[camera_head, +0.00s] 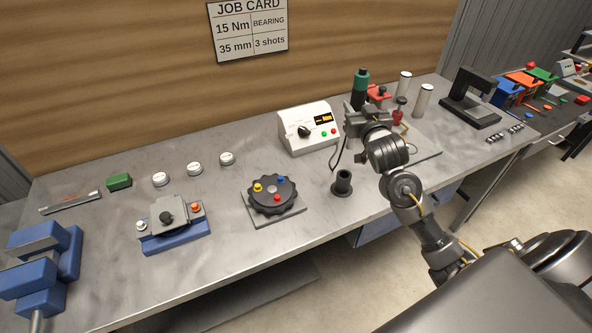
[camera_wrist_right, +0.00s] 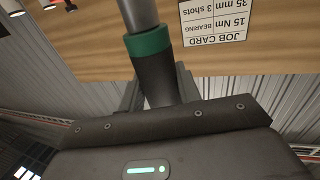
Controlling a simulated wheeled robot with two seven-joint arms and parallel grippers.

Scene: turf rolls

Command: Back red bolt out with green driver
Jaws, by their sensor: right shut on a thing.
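My right gripper (camera_head: 360,110) is shut on the green driver (camera_head: 360,88), which stands up from the jaws above the back right of the bench. In the right wrist view the driver has a dark handle, a green band (camera_wrist_right: 147,43) and a grey shaft above it. A red bolt head (camera_head: 277,198) sits on the black round disc (camera_head: 262,208), along with a yellow one (camera_head: 258,187) and a blue one (camera_head: 282,181). The driver is well apart from the disc, up and to the right. My left gripper is not in view.
A white control box (camera_head: 306,128) stands behind the disc. A black cup-shaped holder (camera_head: 342,183) stands right of it. A blue-based fixture (camera_head: 173,238) and a blue vise (camera_head: 40,265) are at left. White cylinders (camera_head: 422,100) and a dark press (camera_head: 474,100) stand at right.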

